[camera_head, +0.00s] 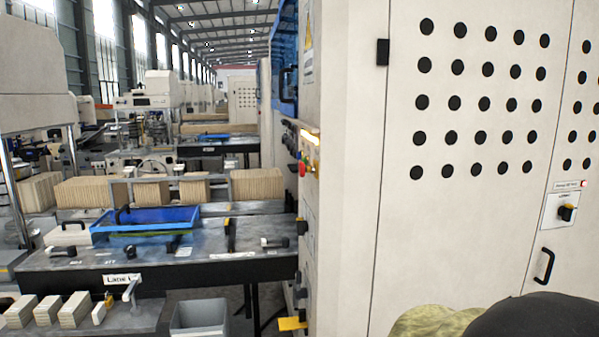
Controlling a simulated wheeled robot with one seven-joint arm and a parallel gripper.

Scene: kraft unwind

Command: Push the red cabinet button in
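The red button (302,169) sits on the narrow left side of the large cream cabinet (350,200), seen almost edge-on. It is small in the picture and stands out from a yellowish panel (313,160). I cannot tell how far in it is. No gripper fingers show in the head view, so I cannot see where my gripper is relative to the button.
A dark rounded shape (550,316) and a mottled olive shape (434,321) fill the lower right edge, unclear what they are. Left of the cabinet stands a grey workbench (200,262) with a blue tray (150,220). A grey bin (199,316) stands below. A black door handle (545,266) juts out.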

